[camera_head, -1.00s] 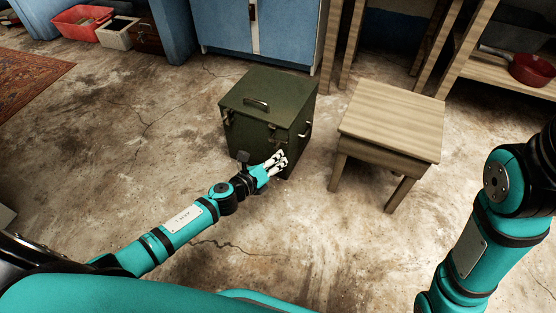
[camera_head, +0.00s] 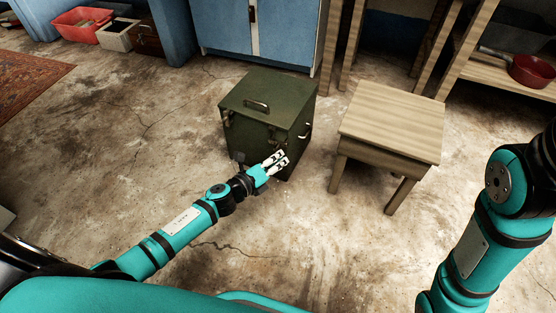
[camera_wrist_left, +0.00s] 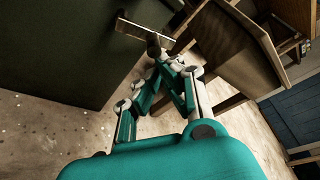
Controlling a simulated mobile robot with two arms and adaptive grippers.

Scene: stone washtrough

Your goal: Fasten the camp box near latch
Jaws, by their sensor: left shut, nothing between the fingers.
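The camp box (camera_head: 262,108) is an olive-green box standing on the floor, with its lid down and a handle on top. A small metal latch (camera_head: 229,120) shows at the left of its front, and other fittings sit on the front's right part and right side. My left gripper (camera_head: 277,160) is low in front of the box's right front corner, shut and empty. In the left wrist view the dark box wall (camera_wrist_left: 60,50) fills the left, and a metal plate (camera_wrist_left: 143,29) sticks out by the fingertips (camera_wrist_left: 165,58). I cannot tell whether they touch. My right gripper is out of view.
A wooden stool (camera_head: 390,125) stands close to the box's right. A blue cabinet (camera_head: 255,35) is behind the box. Wooden shelves with a red pan (camera_head: 530,70) stand at the far right.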

